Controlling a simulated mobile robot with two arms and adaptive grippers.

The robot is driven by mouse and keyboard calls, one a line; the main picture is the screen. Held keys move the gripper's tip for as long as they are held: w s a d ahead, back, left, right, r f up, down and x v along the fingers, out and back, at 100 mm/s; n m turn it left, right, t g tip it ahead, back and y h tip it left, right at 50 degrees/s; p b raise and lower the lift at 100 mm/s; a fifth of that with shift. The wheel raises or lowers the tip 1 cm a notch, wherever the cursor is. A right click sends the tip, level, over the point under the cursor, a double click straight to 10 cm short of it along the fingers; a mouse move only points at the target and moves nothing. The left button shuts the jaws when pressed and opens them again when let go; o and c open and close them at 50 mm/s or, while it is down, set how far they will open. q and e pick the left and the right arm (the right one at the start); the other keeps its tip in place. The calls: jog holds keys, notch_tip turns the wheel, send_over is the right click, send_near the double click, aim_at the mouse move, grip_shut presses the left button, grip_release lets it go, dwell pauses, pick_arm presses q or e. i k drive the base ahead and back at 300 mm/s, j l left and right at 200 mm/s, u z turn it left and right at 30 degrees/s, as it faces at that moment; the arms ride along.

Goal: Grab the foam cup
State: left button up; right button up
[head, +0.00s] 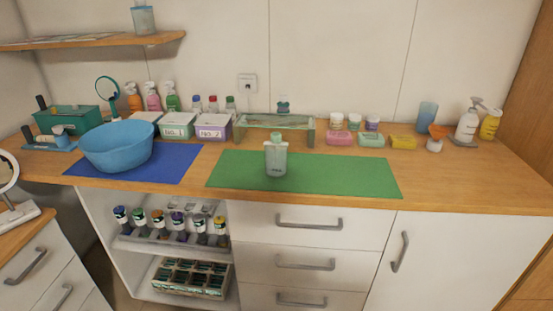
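I cannot tell for certain which thing is the foam cup. A plain blue cup-shaped vessel (427,116) stands upright at the back right of the wooden counter (480,174), against the wall. Just in front of it is a small white container with an orange cone-like top (437,132). Another clear bluish cup or jar (143,20) stands on the wall shelf at upper left. Neither of my grippers shows in the head view, so nothing is seen held.
A pale green bottle (276,158) stands on the green mat (340,176). A blue basin (118,146) sits on the blue mat (180,166). A glass stand (273,122) is behind. Pump bottles (468,122) stand far right. The green mat's right half is clear.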

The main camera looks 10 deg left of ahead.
aim_at(275, 161)
jog(key=i+l, duration=0.2)
jog(key=l, duration=0.15)
jog(key=i+l, duration=0.45)
jog(key=l, duration=0.25)
